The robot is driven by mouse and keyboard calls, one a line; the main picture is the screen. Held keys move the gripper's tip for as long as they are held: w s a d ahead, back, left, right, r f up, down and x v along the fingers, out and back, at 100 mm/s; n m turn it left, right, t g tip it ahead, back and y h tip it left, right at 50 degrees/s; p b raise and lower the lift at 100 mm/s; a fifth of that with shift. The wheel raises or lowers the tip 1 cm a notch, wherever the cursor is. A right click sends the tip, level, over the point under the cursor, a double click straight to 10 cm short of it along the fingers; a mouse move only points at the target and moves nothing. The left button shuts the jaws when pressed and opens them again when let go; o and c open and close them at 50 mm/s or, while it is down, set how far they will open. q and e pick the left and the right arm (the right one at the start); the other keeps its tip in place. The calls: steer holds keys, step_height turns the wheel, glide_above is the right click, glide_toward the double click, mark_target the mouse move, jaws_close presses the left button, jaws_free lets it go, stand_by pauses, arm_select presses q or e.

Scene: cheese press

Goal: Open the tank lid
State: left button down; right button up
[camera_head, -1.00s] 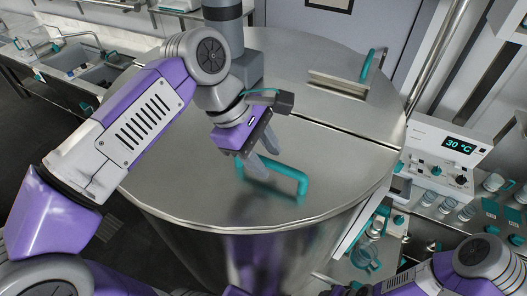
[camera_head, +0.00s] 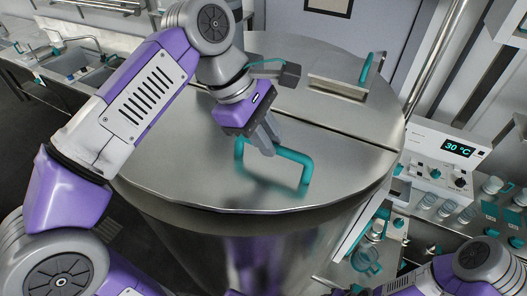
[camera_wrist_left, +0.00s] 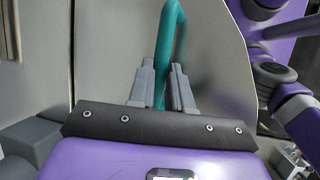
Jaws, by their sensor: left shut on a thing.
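The tank's round steel lid has a front half (camera_head: 200,175) with a teal bar handle (camera_head: 295,158). The front half looks slightly raised at its front edge, with a strip of tank wall showing below it. My left gripper (camera_head: 268,148) is at the handle, reaching down from above. In the left wrist view, its two grey fingers (camera_wrist_left: 163,88) are on either side of the teal handle (camera_wrist_left: 166,45), shut on it. My right gripper is out of view; only part of that arm shows at the lower right.
The back half of the lid (camera_head: 300,60) lies flat, with its own teal handle (camera_head: 366,66) and a raised metal bracket (camera_head: 338,87). A control box reading 30 °C (camera_head: 445,150) and a counter with jars stand at right. A sink (camera_head: 100,75) is at left.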

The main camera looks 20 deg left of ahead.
arm_select(q)
steer(key=w+r, duration=0.4)
steer(key=r, duration=0.1)
steer(key=shift+f, duration=0.1)
stand_by(0.3)
steer(key=c, duration=1.4)
jaws_free()
steer(key=o, duration=0.3)
steer(key=shift+w+f, duration=0.1)
steer(key=shift+w, duration=0.5)
steer(key=shift+o, duration=0.2)
steer(key=shift+s, duration=0.3)
steer(key=shift+s, duration=0.1)
